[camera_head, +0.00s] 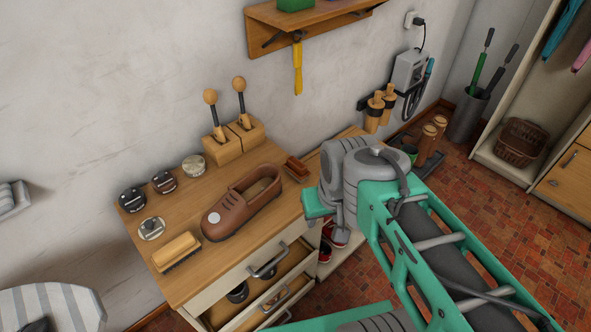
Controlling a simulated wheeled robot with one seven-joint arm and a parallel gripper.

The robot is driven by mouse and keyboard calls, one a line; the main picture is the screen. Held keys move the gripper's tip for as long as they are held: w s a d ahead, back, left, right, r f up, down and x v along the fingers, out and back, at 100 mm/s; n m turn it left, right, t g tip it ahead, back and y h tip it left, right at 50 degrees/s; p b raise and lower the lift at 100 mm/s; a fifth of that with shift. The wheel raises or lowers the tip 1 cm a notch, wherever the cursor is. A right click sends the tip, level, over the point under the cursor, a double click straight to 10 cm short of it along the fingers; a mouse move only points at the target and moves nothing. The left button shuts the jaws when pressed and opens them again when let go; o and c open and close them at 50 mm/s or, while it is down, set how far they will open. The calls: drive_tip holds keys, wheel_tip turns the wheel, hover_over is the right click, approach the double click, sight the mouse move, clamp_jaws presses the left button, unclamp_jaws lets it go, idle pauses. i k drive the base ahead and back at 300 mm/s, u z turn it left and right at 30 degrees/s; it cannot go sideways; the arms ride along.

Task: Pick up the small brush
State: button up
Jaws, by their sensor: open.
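The small brush is most likely the little dark reddish-brown brush (297,168) at the right back corner of the wooden bench top, past the toe-to-heel line of a brown shoe. A larger pale wooden brush (178,249) with dark bristles lies at the front left of the bench. My teal and grey arm reaches in from the lower right, its grey joint just right of the small brush. I cannot make out my gripper's fingers. Nothing is seen touching the small brush.
The brown shoe (240,203) fills the bench middle. Several round tins (192,167) stand left of it. Two ball-handled tools stand in wooden blocks (236,139) at the wall. A drawer (279,297) below is open. A shelf (309,20) hangs above.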

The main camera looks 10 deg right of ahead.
sight(297, 170)
drive_tip(key=u, duration=4.35)
drive_tip(key=k, duration=1.05)
drive_tip(key=z, duration=0.75)
